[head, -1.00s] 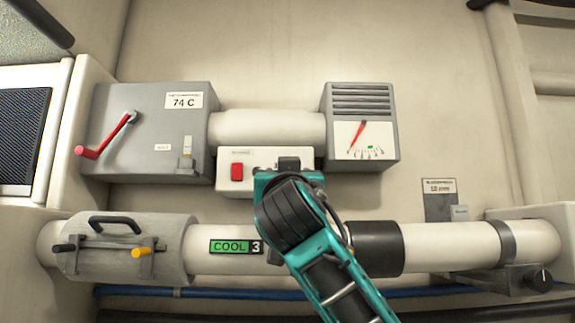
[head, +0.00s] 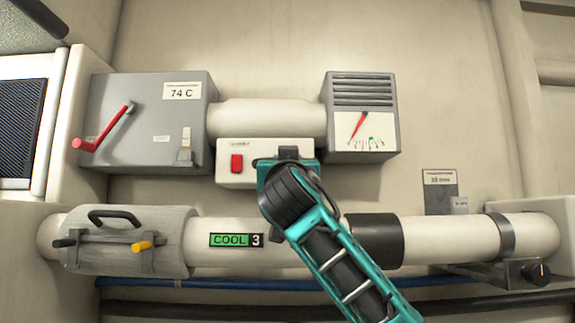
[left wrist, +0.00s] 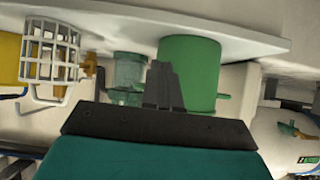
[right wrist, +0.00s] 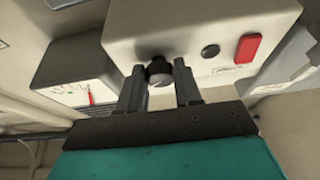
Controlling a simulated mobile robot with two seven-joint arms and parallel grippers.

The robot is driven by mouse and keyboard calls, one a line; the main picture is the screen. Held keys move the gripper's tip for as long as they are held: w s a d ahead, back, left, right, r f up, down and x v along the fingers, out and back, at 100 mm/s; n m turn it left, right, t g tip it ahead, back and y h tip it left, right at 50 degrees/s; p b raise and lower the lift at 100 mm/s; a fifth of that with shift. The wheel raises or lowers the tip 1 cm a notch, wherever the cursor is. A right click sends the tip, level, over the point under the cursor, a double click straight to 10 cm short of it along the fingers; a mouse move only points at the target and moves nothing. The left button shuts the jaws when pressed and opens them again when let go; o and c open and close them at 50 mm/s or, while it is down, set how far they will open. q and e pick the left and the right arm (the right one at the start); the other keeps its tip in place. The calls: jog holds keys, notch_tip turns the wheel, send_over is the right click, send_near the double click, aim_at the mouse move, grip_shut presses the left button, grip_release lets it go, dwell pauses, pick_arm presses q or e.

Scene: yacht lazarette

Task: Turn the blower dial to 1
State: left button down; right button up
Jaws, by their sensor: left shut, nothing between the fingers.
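A small dark round knob (right wrist: 158,72) with a paler face sits on the white box (head: 238,181) that carries a red switch (head: 237,164). I cannot read any marks at the knob. In the right wrist view my right gripper (right wrist: 160,88) has a finger on each side of it; whether they touch it I cannot tell. In the head view my right gripper (head: 290,158) is at the box's right end and hides the knob. My left gripper (left wrist: 164,82) is shut and empty, seen only in the left wrist view.
A grey box with a red lever (head: 104,128) reads 74 C. A gauge with a red needle (head: 360,127) stands right of the white box. Another black knob (head: 540,274) is at the far right. A green cylinder (left wrist: 190,72) and white cage (left wrist: 50,68) stand near my left gripper.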

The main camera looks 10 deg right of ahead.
jog(key=c, duration=0.5)
jog(key=shift+n, duration=0.5)
jog(key=n+y, duration=0.2)
jog(key=n, duration=0.1)
jog(key=n+y, duration=0.1)
jog(key=n, duration=0.3)
jog(key=shift+d+y, duration=0.2)
jog(key=shift+y, duration=0.2)
jog(key=n+y, duration=0.1)
jog(key=n, duration=0.2)
jog(key=n+g+y, duration=0.1)
jog(key=n+y, duration=0.1)
jog(key=n, duration=0.2)
jog(key=shift+s+d+r+g, duration=0.1)
jog(key=shift+d+r+g, duration=0.1)
jog(key=shift+g, duration=0.1)
jog(key=n+g, duration=0.1)
jog(key=n, duration=0.3)
jog(key=n+g, duration=0.1)
jog(key=n, duration=0.1)
jog(key=shift+r+n+g+y, duration=0.25)
jog(key=shift+n+g+y, duration=0.05)
jog(key=shift+n+y, duration=0.1)
jog(key=n+g, duration=0.1)
jog(key=n, duration=0.1)
jog(key=n+g+h, duration=0.1)
jog(key=n, duration=0.2)
jog(key=shift+a+r+n, duration=0.1)
jog(key=shift+r+n, duration=0.05)
jog(key=shift+n, duration=0.15)
